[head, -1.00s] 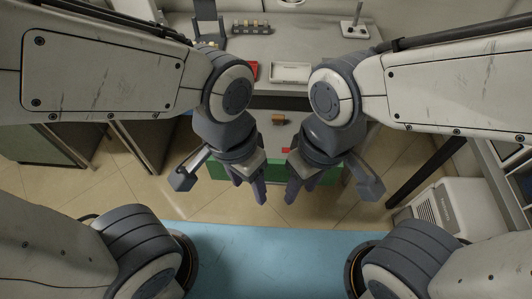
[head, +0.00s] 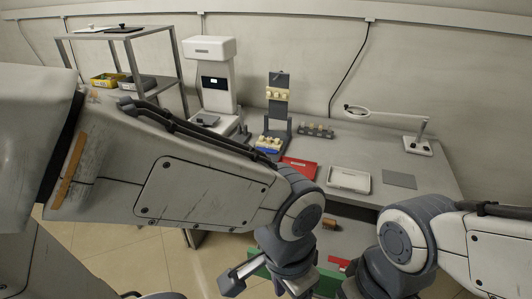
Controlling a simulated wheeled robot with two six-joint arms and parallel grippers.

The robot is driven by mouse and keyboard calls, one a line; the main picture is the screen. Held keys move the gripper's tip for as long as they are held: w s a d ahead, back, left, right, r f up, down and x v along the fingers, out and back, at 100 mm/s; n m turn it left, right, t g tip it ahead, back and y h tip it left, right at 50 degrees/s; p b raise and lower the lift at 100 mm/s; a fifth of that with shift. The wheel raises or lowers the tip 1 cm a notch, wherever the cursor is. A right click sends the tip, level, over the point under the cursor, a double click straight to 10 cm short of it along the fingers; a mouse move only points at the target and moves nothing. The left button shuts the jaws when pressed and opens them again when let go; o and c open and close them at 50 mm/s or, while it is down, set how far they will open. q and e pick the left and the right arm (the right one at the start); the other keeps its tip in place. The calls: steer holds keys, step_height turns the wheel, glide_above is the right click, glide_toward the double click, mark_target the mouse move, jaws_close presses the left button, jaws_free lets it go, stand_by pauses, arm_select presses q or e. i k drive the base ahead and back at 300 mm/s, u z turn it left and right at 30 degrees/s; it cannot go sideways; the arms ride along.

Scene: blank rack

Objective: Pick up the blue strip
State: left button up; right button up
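A small blue piece (head: 268,144) with pale blocks on it lies at the foot of a grey upright stand (head: 278,100) on the bench. I cannot tell if it is the blue strip; no other blue strip shows clearly. My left gripper (head: 296,286) is at the bottom edge, in front of the bench and well apart from the blue piece; its fingertips are cut off. My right gripper (head: 352,288) is also at the bottom edge, mostly cut off. Neither gripper's opening can be seen.
The bench (head: 330,150) holds a red tray (head: 299,169), a white tray (head: 349,180), a grey plate (head: 399,180), a block rack (head: 316,131), a magnifier lamp (head: 418,145) and a white machine (head: 210,80). A shelf (head: 125,85) with bins stands left. An orange-brown block (head: 329,223) sits lower, in front.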

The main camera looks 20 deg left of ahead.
mark_target(264, 150)
steer(key=k, duration=0.55)
steer(key=u, duration=0.8)
steer(key=i, duration=1.2)
steer(key=z, duration=0.05)
